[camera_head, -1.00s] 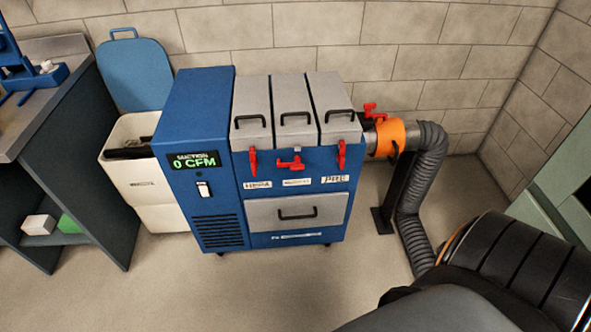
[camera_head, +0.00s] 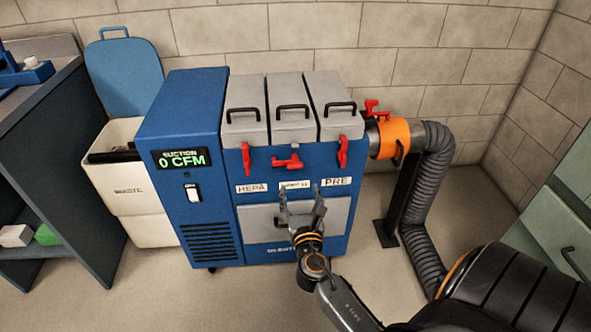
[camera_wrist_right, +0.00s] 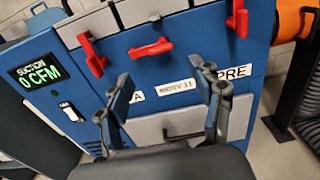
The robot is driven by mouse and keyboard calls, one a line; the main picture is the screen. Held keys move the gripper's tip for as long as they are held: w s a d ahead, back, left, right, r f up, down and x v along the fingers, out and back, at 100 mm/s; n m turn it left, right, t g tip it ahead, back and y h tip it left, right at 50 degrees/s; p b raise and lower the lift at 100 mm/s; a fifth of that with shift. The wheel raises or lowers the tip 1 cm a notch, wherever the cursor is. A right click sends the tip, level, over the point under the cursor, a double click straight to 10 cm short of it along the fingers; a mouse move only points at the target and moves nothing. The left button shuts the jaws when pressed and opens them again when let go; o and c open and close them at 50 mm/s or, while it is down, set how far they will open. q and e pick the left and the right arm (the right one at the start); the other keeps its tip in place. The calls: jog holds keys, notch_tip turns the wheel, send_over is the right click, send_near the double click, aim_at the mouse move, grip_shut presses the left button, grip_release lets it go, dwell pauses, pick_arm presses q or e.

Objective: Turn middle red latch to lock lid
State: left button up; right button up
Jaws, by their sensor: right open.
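The middle red latch (camera_head: 287,162) lies roughly horizontal on the front of the blue suction unit (camera_head: 180,110), below the middle grey lid (camera_head: 292,125). The left red latch (camera_head: 246,158) and right red latch (camera_head: 343,152) hang vertically. In the right wrist view the middle latch (camera_wrist_right: 151,48) is above and ahead of my fingers. My right gripper (camera_head: 303,192) is open and empty, in front of the unit's lower front, below the middle latch and apart from it. It partly covers the middle label and the drawer. My left gripper is not in view.
A grey drawer (camera_head: 262,222) is below the latches. At right, an orange collar (camera_head: 393,137) with a red valve handle (camera_head: 372,107) joins a grey flexible hose (camera_head: 420,215). A white waste bin (camera_head: 128,185) with a blue lid stands at left. Floor in front is clear.

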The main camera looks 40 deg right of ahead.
aim_at(295, 167)
jog(key=x, duration=0.9)
jog(key=shift+w+d, duration=0.1)
jog(key=shift+w, duration=0.15)
jog(key=shift+w+d+b, duration=0.2)
jog(key=shift+w+b, duration=0.1)
jog(key=shift+w, duration=0.05)
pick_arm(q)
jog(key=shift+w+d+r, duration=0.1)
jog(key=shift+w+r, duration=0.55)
pick_arm(e)
jog(key=c, duration=1.1)
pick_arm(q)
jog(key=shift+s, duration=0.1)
pick_arm(e)
jog(key=shift+c, duration=0.2)
